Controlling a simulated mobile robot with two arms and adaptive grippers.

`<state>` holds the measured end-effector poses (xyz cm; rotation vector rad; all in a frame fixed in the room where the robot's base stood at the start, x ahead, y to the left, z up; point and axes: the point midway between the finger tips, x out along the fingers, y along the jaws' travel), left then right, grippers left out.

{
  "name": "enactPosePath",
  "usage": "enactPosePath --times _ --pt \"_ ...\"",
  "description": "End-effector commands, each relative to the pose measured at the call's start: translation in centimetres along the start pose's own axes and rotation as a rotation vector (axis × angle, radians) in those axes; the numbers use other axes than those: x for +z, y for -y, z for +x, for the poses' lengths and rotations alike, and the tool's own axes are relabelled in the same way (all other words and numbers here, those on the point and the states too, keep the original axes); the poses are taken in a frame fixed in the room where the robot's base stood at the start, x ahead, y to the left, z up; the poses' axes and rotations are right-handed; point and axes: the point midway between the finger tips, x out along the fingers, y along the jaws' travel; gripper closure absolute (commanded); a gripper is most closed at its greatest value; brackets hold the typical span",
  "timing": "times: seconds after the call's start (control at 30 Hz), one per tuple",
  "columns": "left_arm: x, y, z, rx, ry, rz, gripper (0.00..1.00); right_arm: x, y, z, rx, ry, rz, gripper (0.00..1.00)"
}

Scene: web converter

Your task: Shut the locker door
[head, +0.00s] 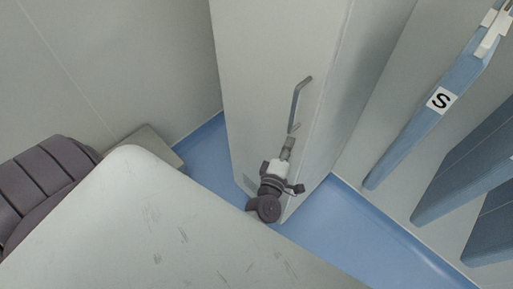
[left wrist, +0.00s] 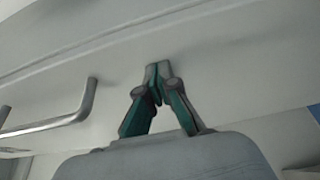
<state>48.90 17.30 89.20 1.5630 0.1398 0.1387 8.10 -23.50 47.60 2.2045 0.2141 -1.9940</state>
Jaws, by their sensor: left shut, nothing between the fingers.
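The locker door (head: 270,60) is the tall pale front panel of a locker, with a grey bar handle (head: 298,103). In the head view no clear gap shows along its edges, so I cannot tell whether it is fully shut. My left gripper (head: 288,146) is just below the handle, in front of the door. In the left wrist view its fingertips (left wrist: 158,72) are together and empty, close to the pale door surface (left wrist: 225,70). The handle (left wrist: 65,120) is to their left, apart from the fingers. I cannot tell whether the tips touch the door. My right gripper is not in view.
A pale, scuffed tabletop (head: 150,225) fills the lower left. Blue panels, one with an "S" label (head: 441,100), are at the right. Blue floor (head: 350,235) is clear right of the locker.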

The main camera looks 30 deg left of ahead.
Motion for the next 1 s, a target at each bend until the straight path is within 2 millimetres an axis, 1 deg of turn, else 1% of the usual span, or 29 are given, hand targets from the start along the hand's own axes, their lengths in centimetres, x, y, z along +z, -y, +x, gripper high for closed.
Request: enactPosePath --times 0.03,0.17,0.4,0.5,0.6,0.7,0.8,1.0 --pt "0.8 -1.0 -0.1 0.017 0.015 -0.009 1.0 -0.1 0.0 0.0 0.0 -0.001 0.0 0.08" --pt "0.6 -0.8 -2.5 0.013 0.013 -0.007 1.0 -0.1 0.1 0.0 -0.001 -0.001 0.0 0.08" --pt "0.0 -0.4 -8.2 0.007 0.006 -0.003 1.0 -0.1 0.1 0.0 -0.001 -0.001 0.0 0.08" --pt "-0.2 -0.4 -10.1 0.008 0.004 -0.003 1.0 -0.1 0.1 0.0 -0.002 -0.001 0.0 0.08" --pt "-0.3 -0.3 -11.4 0.008 0.003 -0.002 1.0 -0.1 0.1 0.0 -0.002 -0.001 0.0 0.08" --pt "-0.4 -0.3 -12.3 0.009 0.002 -0.002 1.0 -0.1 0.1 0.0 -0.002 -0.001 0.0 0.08" --pt "-0.4 -0.3 -12.7 0.009 0.001 -0.003 1.0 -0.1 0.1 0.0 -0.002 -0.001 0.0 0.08" --pt "-0.4 -0.1 -12.7 0.004 0.005 0.006 1.0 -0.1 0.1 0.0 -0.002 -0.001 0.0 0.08"
